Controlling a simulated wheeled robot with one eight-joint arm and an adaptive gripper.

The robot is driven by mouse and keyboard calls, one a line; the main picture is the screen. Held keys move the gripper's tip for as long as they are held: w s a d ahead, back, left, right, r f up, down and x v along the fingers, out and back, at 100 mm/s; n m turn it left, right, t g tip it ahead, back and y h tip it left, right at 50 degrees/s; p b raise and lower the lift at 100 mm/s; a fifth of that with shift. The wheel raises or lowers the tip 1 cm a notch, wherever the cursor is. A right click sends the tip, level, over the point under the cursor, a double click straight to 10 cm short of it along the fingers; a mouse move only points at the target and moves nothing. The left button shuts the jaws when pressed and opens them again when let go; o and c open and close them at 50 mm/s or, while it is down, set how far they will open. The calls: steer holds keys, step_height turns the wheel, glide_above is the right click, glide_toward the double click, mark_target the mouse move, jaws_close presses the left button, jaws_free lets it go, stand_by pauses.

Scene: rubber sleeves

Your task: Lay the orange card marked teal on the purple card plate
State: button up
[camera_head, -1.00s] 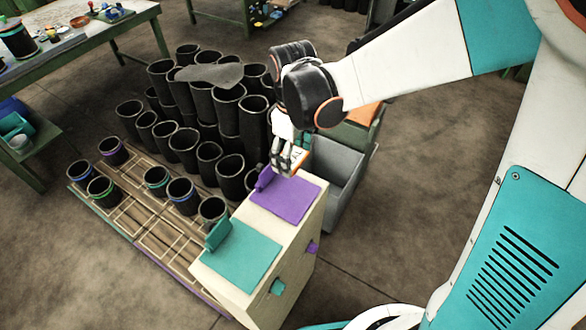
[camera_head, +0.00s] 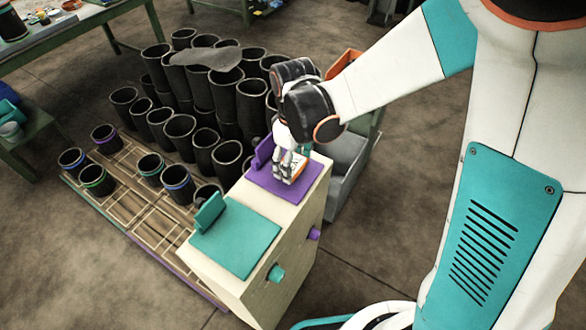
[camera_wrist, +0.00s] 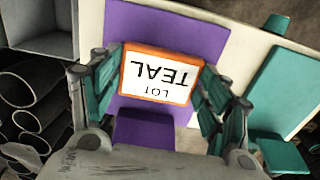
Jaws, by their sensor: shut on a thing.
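The orange-edged card (camera_wrist: 160,75) has a white face reading "LOT TEAL", upside down in the wrist view. My gripper (camera_wrist: 160,82) is shut on it by its left and right edges. In the head view, my gripper (camera_head: 289,178) is over the purple card plate (camera_head: 312,181) and partly covers the card (camera_head: 298,167). The purple plate also shows behind the card in the wrist view (camera_wrist: 190,32). I cannot tell whether the card touches the plate.
A teal plate (camera_head: 238,240) lies beside the purple one on the same pale stand (camera_head: 262,290). Several black rubber sleeves (camera_head: 180,135) stand to the left, some on a wooden pallet (camera_head: 130,215). A grey bin (camera_head: 346,165) is right of the stand.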

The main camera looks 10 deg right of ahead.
mark_target(293, 165)
steer(key=shift+f+b, duration=0.4)
steer(key=shift+f, duration=0.7)
steer(key=shift+f, duration=0.1)
steer(key=o, duration=1)
steer(key=shift+o, duration=0.2)
step_height(293, 165, up, 12)
steer(key=p, duration=0.8)
